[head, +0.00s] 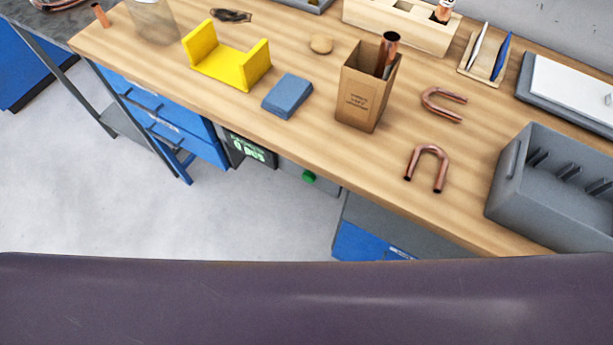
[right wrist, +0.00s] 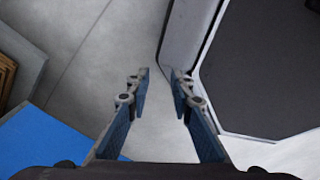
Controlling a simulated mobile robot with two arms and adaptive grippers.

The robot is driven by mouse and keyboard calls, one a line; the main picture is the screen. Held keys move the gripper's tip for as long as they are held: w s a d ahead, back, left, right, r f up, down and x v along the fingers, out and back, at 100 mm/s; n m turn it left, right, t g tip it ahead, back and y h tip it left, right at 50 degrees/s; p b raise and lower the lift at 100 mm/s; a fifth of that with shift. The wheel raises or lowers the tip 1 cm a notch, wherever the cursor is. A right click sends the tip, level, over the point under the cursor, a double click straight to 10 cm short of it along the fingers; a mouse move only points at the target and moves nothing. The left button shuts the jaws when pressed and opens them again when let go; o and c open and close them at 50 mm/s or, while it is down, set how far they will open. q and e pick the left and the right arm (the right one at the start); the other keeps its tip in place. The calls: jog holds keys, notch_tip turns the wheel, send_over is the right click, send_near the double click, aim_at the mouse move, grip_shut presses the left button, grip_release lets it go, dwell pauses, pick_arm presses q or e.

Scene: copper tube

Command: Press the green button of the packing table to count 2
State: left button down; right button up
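The green button (head: 309,177) sits on a grey box under the front edge of the packing table (head: 290,120), in the middle of the head view. Left of it is a dark display (head: 248,149) with green characters; they seem to read 0 PCS, but they are small. No gripper shows in the head view, so nothing of mine is at the button. My right gripper (right wrist: 158,75) shows in the right wrist view. Its two fingers are apart with bare floor between them, and it is empty. My left gripper is not in view.
On the table stand a cardboard box (head: 360,100) with copper tube in it, a yellow holder (head: 225,62), a blue block (head: 287,95), two bent copper tubes (head: 428,165) and a grey bin (head: 540,185). Blue drawers (head: 170,125) are below. Floor (head: 110,200) before the table is clear.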

jog(key=shift+w, duration=0.15)
grip_shut()
jog(key=shift+w+a, duration=0.1)
jog(key=shift+a, duration=0.1)
dwell(0.7)
